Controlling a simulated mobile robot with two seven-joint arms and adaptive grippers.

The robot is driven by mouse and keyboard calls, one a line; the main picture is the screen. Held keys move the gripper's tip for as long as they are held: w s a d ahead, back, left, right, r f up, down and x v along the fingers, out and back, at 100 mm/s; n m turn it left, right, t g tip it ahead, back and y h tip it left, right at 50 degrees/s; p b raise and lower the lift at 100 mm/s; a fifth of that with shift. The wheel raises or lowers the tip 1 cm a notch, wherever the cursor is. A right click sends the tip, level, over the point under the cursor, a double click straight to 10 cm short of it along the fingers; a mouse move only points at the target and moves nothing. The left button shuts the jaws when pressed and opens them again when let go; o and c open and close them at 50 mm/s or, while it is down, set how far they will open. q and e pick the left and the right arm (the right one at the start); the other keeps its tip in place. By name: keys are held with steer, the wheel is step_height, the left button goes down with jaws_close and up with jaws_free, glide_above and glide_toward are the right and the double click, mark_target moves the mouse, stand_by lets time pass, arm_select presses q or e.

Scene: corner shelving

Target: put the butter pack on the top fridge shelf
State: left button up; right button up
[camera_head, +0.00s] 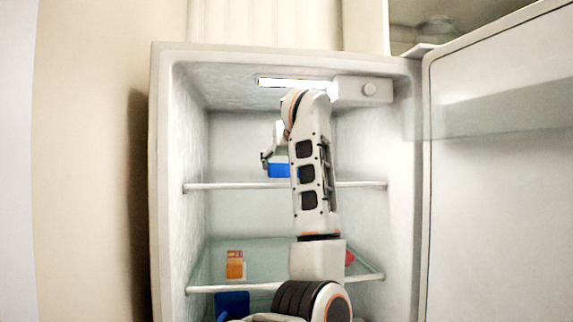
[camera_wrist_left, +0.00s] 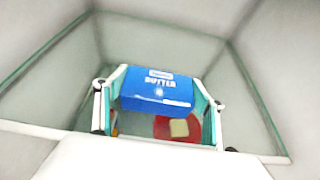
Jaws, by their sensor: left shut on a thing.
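The blue butter pack (camera_head: 279,171) is inside the open fridge, just above the front rail of the top fridge shelf (camera_head: 235,186). My left gripper (camera_head: 268,160) is shut on it, partly hidden behind my arm. In the left wrist view the butter pack (camera_wrist_left: 157,88), with white lettering, sits between the two fingers of the left gripper (camera_wrist_left: 158,105). The clear shelf pane shows around it there. I cannot tell whether the pack touches the shelf. My right gripper is not in view.
The lower glass shelf holds an orange pack (camera_head: 235,264) and a red item (camera_head: 349,257), mostly behind my arm. A blue item (camera_head: 232,304) is below. The fridge door (camera_head: 500,180) stands open at right. The top shelf shows no other items.

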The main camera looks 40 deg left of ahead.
arm_select(q)
steer(key=shift+f, duration=0.35)
steer(key=shift+d, duration=0.1)
steer(key=shift+s, duration=0.1)
steer(key=shift+f, duration=0.2)
steer(key=o, duration=1.3)
